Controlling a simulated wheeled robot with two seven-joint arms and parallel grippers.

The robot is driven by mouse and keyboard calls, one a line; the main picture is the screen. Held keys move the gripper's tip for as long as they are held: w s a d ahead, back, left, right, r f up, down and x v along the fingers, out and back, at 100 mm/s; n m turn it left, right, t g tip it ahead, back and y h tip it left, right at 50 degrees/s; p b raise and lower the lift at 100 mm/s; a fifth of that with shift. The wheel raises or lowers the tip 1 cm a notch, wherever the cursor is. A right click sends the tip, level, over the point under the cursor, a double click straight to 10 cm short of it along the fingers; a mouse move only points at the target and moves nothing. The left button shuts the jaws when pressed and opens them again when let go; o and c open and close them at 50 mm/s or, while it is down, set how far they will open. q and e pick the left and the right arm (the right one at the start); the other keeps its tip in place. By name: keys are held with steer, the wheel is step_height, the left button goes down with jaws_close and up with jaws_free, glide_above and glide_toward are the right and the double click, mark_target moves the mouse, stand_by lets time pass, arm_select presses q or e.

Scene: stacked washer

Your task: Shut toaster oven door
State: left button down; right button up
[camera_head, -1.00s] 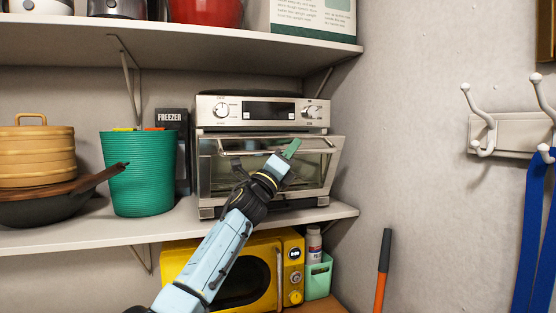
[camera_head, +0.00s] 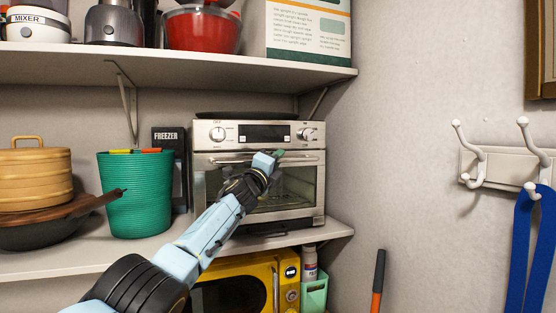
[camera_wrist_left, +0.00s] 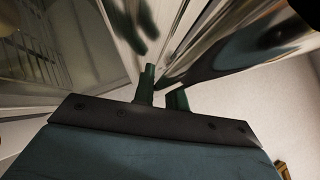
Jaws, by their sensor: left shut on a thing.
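The silver toaster oven (camera_head: 265,134) stands on the middle shelf at the right end. Its glass door (camera_head: 299,189) looks nearly upright against the oven front; I cannot tell whether a thin gap is there. The bar handle (camera_head: 225,161) runs along the door's top edge. My left gripper (camera_head: 279,155) is at this handle, right of its middle, and is shut on it. The wrist view shows the two green fingertips (camera_wrist_left: 163,88) close together beside shiny metal; the grasp itself is hard to make out. My right gripper is not in view.
A green ribbed bin (camera_head: 138,200), a dark pan (camera_head: 45,232) and a stacked steamer (camera_head: 34,178) stand left of the oven. A yellow microwave (camera_head: 238,268) is below. The upper shelf (camera_head: 200,73) overhangs. White hooks (camera_head: 480,165) hang on the right wall.

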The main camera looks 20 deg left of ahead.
arm_select(q)
steer(key=shift+f, duration=0.2)
steer(key=c, duration=1.4)
jaws_free()
steer(key=shift+s+r, duration=0.1)
steer(key=shift+c, duration=0.2)
steer(key=shift+a, duration=0.15)
steer(key=shift+s+a+r+b, duration=0.15)
steer(key=shift+a+b, duration=0.1)
steer(key=shift+b, duration=0.1)
steer(key=shift+s+a+b, duration=0.25)
steer(key=shift+s+b, duration=0.1)
steer(key=shift+s, duration=0.2)
steer(key=d+f+b+v, duration=0.1)
steer(key=b+v, duration=0.1)
steer(key=v, duration=1)
steer(key=shift+w+r, duration=0.1)
steer(key=shift+r, duration=0.05)
